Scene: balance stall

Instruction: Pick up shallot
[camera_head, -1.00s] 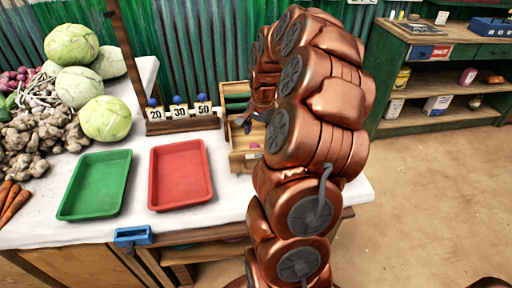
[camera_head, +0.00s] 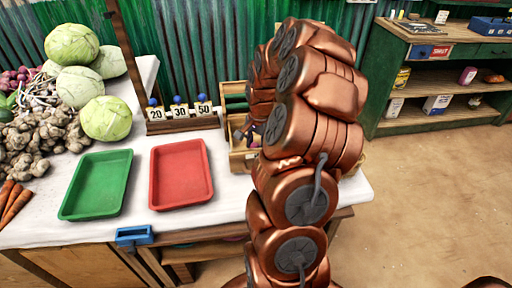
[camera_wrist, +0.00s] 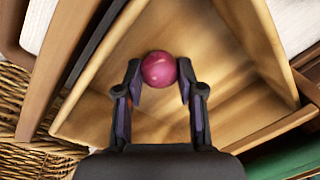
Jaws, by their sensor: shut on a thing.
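The shallot (camera_wrist: 159,69) is a round, glossy pink-purple bulb in the wrist view. My gripper (camera_wrist: 159,78) is shut on it, with one dark finger on each side of it. Behind them is the inside of a wooden bin (camera_wrist: 240,108); I cannot tell whether the shallot still touches its floor. In the head view the wooden bin (camera_head: 237,160) stands at the right end of the white table, and my arm covers much of it. The gripper (camera_head: 246,130) shows only in small part there, and the shallot is hard to make out.
A green tray (camera_head: 62,214) and a red tray (camera_head: 153,205) lie empty on the table. Number cards 20, 30 and 50 stand on a wooden block (camera_head: 182,125) behind them. Cabbages (camera_head: 72,45), ginger and carrots (camera_head: 14,204) fill the left. Wicker (camera_wrist: 45,160) borders the bin.

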